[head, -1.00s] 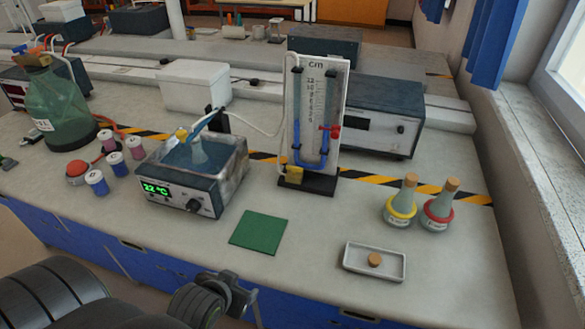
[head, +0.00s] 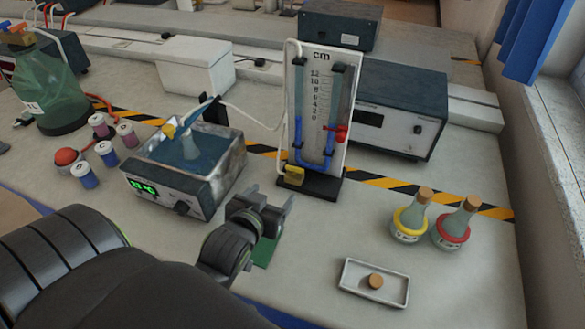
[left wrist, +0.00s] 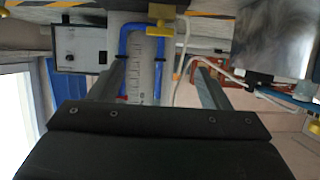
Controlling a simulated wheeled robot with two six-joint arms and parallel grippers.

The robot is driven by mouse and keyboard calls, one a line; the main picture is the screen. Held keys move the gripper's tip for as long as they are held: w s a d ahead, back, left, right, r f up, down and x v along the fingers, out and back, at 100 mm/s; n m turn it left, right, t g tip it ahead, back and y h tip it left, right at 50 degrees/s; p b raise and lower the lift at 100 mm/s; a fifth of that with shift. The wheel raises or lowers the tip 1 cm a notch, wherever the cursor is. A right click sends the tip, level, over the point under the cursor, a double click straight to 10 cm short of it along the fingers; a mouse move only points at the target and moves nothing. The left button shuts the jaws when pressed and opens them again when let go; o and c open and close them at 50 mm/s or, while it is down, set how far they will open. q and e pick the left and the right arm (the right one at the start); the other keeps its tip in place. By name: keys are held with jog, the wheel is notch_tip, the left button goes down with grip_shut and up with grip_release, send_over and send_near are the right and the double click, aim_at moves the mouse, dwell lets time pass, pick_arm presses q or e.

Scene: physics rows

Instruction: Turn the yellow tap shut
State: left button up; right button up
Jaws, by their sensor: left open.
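The yellow tap (head: 294,175) is at the lower left of the manometer (head: 322,62), just above its black foot. In the left wrist view the yellow tap (left wrist: 162,12) is at the top middle, in front of the blue U-tube. Its exact handle angle is hard to tell. My left gripper (head: 266,201) is open and empty, over the bench in front of the manometer and apart from the tap. In the left wrist view my left gripper (left wrist: 160,66) has its two fingers spread, one each side of the scale board. My right gripper is not in view.
A water bath (head: 190,165) stands left of the gripper. Two stoppered flasks (head: 408,222) and a white tray (head: 352,283) are at right. A green mat (head: 265,252) lies partly under my arm.

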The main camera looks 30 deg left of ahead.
aim_at(294, 169)
pick_arm(q)
jog(key=x, duration=1.3)
jog(key=shift+w+f+p, duration=0.1)
jog(key=shift+w+p, duration=0.05)
jog(key=shift+p, duration=0.25)
jog(key=shift+w+a+f, duration=0.2)
jog(key=shift+w+f, duration=0.05)
jog(key=shift+w, duration=0.35)
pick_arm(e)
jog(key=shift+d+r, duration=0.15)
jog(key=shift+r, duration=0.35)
pick_arm(q)
jog(key=c, duration=1)
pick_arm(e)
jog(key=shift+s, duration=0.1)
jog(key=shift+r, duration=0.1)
